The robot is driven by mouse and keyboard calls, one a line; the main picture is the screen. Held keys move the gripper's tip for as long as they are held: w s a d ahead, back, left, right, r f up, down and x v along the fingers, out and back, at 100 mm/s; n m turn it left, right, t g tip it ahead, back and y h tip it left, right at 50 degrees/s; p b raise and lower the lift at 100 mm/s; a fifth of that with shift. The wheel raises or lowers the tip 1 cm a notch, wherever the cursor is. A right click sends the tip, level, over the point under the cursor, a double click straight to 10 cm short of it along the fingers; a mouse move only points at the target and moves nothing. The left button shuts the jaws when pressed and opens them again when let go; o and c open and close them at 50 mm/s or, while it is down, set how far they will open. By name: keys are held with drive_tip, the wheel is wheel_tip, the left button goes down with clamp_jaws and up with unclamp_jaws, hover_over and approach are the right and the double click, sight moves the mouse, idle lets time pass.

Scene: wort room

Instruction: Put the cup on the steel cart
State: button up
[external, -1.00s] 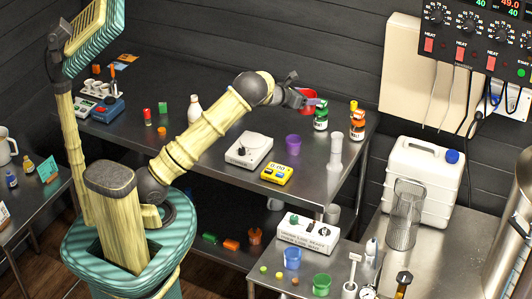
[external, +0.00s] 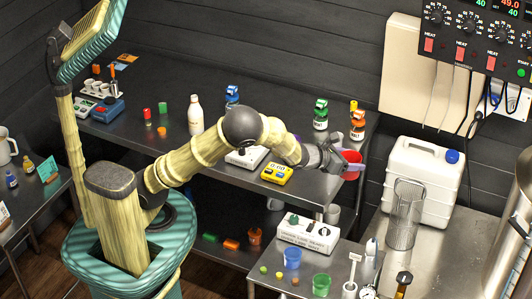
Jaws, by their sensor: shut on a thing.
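A red cup (external: 352,171) is held by my gripper (external: 343,166) in the external view, partly covered by the fingers. My gripper is shut on it. The cup is in the air near the right front corner of the long dark table. The steel cart (external: 316,265) stands in front of that table, below the gripper. On it are a white control box (external: 307,235), a blue cup (external: 292,258), a green cup (external: 321,284) and several small coloured balls.
The long table (external: 150,90) carries a yellow meter (external: 277,172), a white scale (external: 245,157) and several bottles. A steel counter with a white canister (external: 423,172) and a wire basket (external: 404,215) is right of the cart. The cart's visible top has little free room.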

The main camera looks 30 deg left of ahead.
drive_tip(key=s+d+f+m+g+h, duration=0.1)
drive_tip(key=s+d+f, duration=0.15)
drive_tip(key=s, duration=1.45)
hover_over(330, 269)
wheel_tip(330, 269, down, 11)
drive_tip(key=shift+d+f, duration=0.15)
drive_tip(key=shift+f, duration=0.35)
drive_tip(key=shift+f, duration=2.95)
drive_tip(key=shift+f+p, duration=0.4)
drive_tip(key=shift+f, duration=1.65)
